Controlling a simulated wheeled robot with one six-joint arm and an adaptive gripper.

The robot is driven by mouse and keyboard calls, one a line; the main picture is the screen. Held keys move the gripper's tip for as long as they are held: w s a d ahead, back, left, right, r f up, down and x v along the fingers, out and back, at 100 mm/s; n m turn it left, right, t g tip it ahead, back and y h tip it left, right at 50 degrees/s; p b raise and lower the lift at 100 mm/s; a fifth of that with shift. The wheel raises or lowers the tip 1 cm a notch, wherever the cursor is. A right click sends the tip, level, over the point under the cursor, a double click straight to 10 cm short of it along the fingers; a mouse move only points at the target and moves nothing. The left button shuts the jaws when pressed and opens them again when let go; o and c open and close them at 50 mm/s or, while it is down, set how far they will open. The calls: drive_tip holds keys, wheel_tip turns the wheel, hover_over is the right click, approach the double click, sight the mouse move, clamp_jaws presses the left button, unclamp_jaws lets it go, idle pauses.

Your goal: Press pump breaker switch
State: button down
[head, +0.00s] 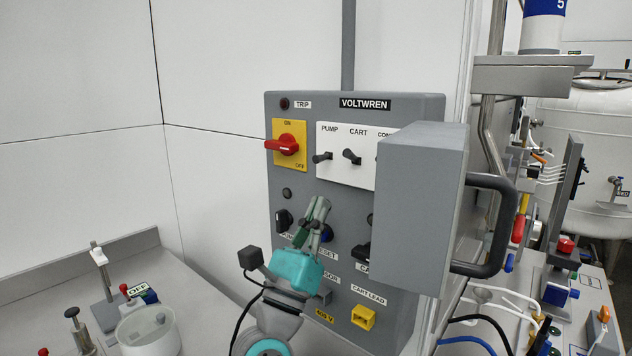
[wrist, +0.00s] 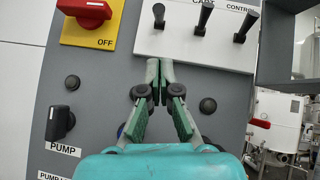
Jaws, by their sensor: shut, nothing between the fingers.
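The pump breaker switch (head: 322,157) is a black toggle under the PUMP label on a white plate of the grey VOLTWREN panel (head: 285,205). In the wrist view it is the leftmost toggle (wrist: 158,15), looking shorter than the two beside it. The cart toggle (head: 351,156) is just right of it. My gripper (head: 322,204) is in front of the panel, below the white plate. Its fingertips (wrist: 159,66) are together and empty, just below the pump toggle in the wrist view. Whether they touch the panel cannot be told.
A red rotary handle (head: 284,145) on a yellow plate sits left of the toggles. An open grey panel door (head: 420,200) with a dark handle (head: 505,225) juts out on the right and partly hides the control toggle. A black pump knob (wrist: 60,122) is lower left.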

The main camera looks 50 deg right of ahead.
sight(324, 161)
drive_tip(key=shift+w+d+r, duration=0.15)
drive_tip(key=shift+r, duration=0.65)
drive_tip(key=shift+w+d+r, duration=0.15)
drive_tip(key=shift+w+r, duration=0.05)
drive_tip(key=shift+r, duration=0.65)
drive_tip(key=shift+w+d+r, duration=0.15)
drive_tip(key=shift+r, duration=0.65)
